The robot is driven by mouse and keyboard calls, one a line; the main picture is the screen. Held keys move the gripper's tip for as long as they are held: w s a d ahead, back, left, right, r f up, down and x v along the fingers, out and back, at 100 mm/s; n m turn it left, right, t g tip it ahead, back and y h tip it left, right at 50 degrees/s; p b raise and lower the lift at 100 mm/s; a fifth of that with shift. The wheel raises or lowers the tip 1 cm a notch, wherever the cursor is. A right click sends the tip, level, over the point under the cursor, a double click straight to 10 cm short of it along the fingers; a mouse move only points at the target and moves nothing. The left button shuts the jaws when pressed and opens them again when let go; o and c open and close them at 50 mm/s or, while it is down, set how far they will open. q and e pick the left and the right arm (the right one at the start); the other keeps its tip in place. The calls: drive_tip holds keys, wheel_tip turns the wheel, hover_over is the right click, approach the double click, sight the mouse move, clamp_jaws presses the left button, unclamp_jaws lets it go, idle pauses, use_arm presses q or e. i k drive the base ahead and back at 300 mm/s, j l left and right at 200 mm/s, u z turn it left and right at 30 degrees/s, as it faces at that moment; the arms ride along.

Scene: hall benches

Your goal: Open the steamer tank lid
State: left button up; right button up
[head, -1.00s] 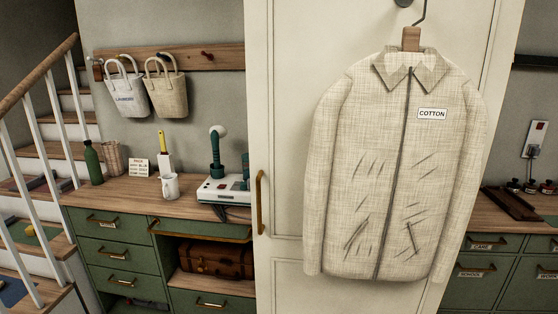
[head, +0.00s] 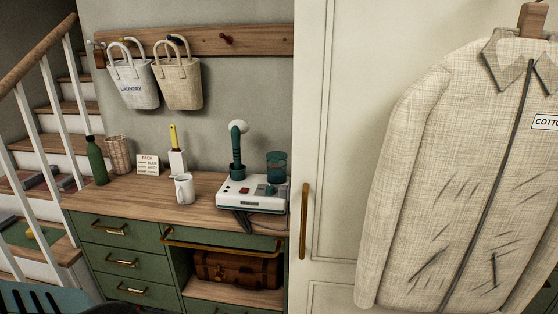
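The steamer (head: 250,196) stands at the right end of the wooden bench top, close to the tall cream door. It has a white base with dark and red controls. A dark green, see-through tank (head: 277,169) rises from the base's right rear. The tank's top is too small to tell whether a lid is shut on it. A green steamer head with a pale round end (head: 238,140) stands upright on the base, left of the tank. A dark hose or cord lies at the base's front.
A white mug (head: 184,189), a yellow-handled brush in a white holder (head: 177,161), a small sign (head: 148,165) and a green bottle (head: 97,162) stand left of the steamer. A jacket (head: 450,180) hangs on the cream door (head: 335,130). Bare bench top lies at front left.

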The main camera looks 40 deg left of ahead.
sight(274, 156)
drive_tip(key=i+j, duration=0.1)
drive_tip(key=j, duration=0.3)
drive_tip(key=i+j, duration=0.1)
drive_tip(key=j, duration=0.35)
drive_tip(key=i+j+z, duration=0.1)
drive_tip(key=j, duration=0.3)
drive_tip(key=i+j, duration=0.1)
drive_tip(key=j, duration=0.35)
